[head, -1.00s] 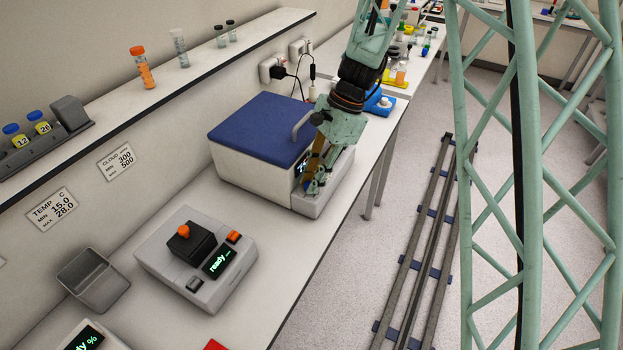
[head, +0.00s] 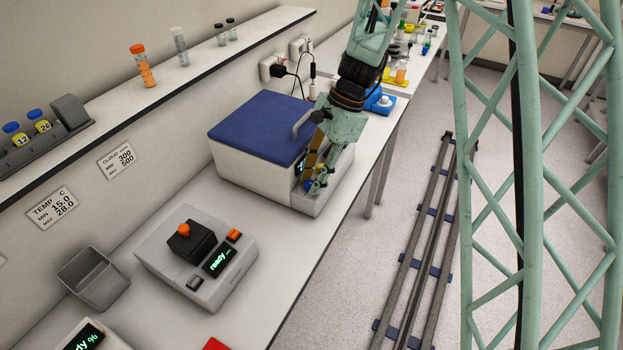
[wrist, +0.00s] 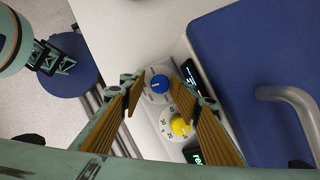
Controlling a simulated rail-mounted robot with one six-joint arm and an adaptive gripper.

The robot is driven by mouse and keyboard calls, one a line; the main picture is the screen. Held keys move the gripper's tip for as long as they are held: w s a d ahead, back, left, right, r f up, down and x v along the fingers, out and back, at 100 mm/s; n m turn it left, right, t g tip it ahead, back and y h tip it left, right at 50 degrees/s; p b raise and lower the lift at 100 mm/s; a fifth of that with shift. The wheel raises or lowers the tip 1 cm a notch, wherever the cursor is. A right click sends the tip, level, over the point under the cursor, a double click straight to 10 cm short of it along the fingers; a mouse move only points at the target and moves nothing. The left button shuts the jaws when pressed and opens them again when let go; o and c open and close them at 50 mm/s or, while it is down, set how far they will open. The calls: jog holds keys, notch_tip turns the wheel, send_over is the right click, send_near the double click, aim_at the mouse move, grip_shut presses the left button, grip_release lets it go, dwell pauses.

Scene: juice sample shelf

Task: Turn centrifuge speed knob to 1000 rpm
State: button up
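The centrifuge (head: 245,170) is a white box with a blue lid and stands on the bench. In the wrist view its front panel carries a blue knob (wrist: 159,84) with a pale pointer line and a yellow knob (wrist: 180,127) on a numbered dial. Which knob sets speed cannot be read. My gripper (head: 314,174) is at this panel. In the wrist view my gripper (wrist: 163,90) is open, its ribbed fingers apart on either side of the blue knob, with visible gaps. The panel's displays (wrist: 191,76) are partly hidden and their figures are unreadable.
The grey lid handle (wrist: 290,97) stands close to the right finger. A device with an orange-topped black block (head: 190,240) sits nearer on the bench. A blue device (head: 380,103) is beyond the centrifuge. The aisle with the rail (head: 415,240) is clear.

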jog(key=v, duration=0.8)
dwell(0.4)
jog(key=shift+r, duration=0.1)
